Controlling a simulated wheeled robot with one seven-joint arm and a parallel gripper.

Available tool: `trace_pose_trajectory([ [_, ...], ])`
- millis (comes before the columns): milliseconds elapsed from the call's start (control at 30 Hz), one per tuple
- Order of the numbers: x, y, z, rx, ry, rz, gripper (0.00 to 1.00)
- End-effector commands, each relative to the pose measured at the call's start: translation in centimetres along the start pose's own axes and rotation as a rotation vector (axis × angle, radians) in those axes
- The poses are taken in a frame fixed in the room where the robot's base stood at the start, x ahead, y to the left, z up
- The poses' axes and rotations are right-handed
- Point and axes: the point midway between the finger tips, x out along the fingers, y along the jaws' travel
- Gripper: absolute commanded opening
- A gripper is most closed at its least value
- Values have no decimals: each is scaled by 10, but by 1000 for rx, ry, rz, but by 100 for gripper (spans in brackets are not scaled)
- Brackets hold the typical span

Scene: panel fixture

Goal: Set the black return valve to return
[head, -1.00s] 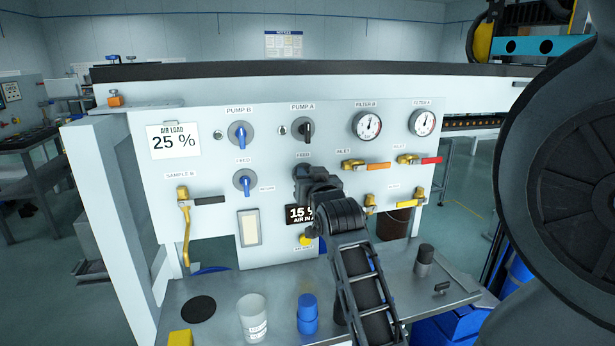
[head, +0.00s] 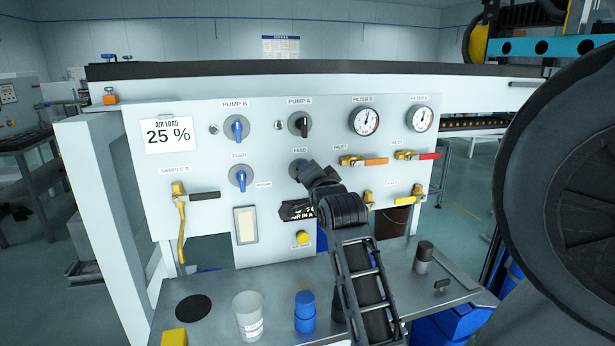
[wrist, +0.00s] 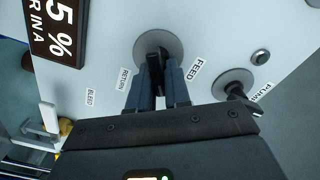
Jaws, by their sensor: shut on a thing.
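The black return valve has a round grey plate (wrist: 176,44) on the white panel; a sliver of the plate shows beside my gripper in the head view (head: 294,169). Its black handle (wrist: 159,88) sits between my two fingers. My gripper (wrist: 159,84) is shut on this handle; it also shows in the head view (head: 307,172). In the wrist view the FEED label (wrist: 193,70) is right of the handle and the RETURN label (wrist: 125,78) is left. The handle appears to lie between the two labels; its exact angle is partly hidden by the fingers.
The black pump A knob (head: 301,124) is above, and the blue feed valve (head: 240,178) is to the left. A yellow button (head: 302,237) is below. Orange (head: 375,161) and red (head: 428,156) inlet levers are to the right. A cup and blue bottle stand on the bench below.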

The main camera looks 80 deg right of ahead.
Motion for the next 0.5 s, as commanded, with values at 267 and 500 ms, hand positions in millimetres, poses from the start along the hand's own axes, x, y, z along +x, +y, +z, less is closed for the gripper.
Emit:
trace_pose_trajectory([
  [267, 0, 5, 2, 256, 0, 0, 0],
  [500, 0, 7, 3, 437, -1, 0, 0],
])
